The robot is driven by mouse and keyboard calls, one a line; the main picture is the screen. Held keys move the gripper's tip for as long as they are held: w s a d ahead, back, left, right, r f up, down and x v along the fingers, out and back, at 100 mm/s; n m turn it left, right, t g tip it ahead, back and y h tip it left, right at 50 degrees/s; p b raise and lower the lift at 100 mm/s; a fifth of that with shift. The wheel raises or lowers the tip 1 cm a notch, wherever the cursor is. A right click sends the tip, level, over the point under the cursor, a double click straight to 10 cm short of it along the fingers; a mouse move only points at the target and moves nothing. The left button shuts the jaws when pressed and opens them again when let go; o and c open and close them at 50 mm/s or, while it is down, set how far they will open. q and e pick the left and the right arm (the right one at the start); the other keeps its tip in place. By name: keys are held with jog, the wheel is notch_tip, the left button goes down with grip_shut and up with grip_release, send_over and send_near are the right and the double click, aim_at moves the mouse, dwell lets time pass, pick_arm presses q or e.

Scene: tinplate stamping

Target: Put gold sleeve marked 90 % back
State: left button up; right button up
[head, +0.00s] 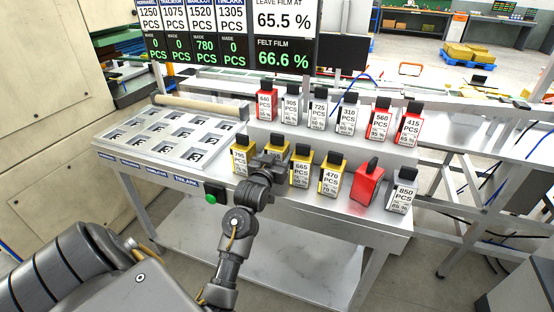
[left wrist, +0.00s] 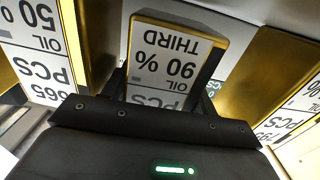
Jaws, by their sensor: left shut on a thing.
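The gold sleeve marked 90 % (left wrist: 168,55) fills the middle of the left wrist view, its label upside down and reading THIRD, 90 %. In the head view only the top of this gold sleeve (head: 279,146) shows, in the front row between two other gold sleeves; my gripper hides the rest. My left gripper (head: 268,164) is shut on it from the front, with a finger at each side in the left wrist view (left wrist: 163,92). I cannot tell whether its base touches the bench. My right gripper is not in view.
Gold sleeves 795 (head: 240,158) and 665 (head: 301,171) stand close on either side. Gold 470 (head: 332,177), a plain-faced red one (head: 367,186) and silver 850 (head: 402,196) continue the row. A raised step (head: 262,126) behind holds several more. A tray of plates (head: 165,137) lies left, and a board (head: 283,40) stands behind.

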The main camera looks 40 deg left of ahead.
pick_arm(q)
jog(key=shift+f, duration=0.55)
jog(key=shift+f, duration=0.1)
jog(key=o, duration=1.3)
jog(key=shift+s+f, duration=0.1)
jog(key=b+v, duration=0.1)
jog(key=v, duration=1.1)
